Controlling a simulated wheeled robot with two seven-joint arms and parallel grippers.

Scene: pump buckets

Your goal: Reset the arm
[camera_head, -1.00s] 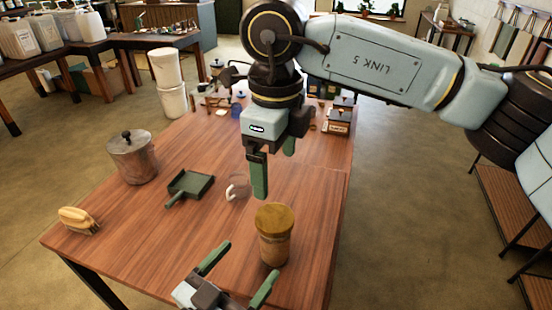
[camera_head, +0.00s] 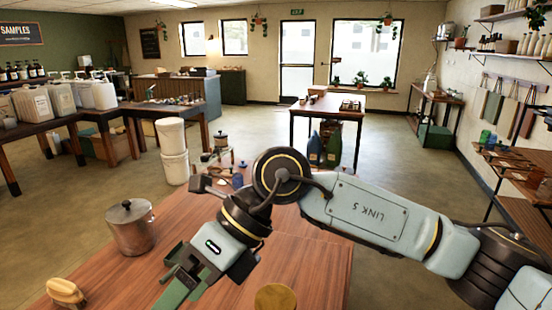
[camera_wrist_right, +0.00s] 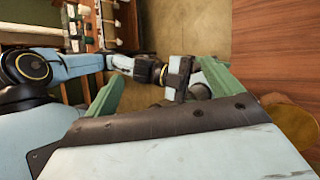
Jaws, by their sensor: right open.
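My right arm reaches in from the right in the head view, its gripper (camera_head: 205,280) low over the wooden table (camera_head: 315,255), pointing down and left. In the right wrist view its two green fingers stand wide apart with nothing between them (camera_wrist_right: 160,88). My other arm crosses that view from the left, and its gripper (camera_wrist_right: 182,78) shows small beyond the fingers; its finger spacing is unclear. My left gripper is outside the head view.
On the table are a metal lidded pot (camera_head: 131,228), a brush (camera_head: 66,292) and a round-lidded jar (camera_head: 275,297), cut by the lower edge. White buckets (camera_head: 173,152) stand stacked behind. A second table (camera_head: 330,105) stands farther back.

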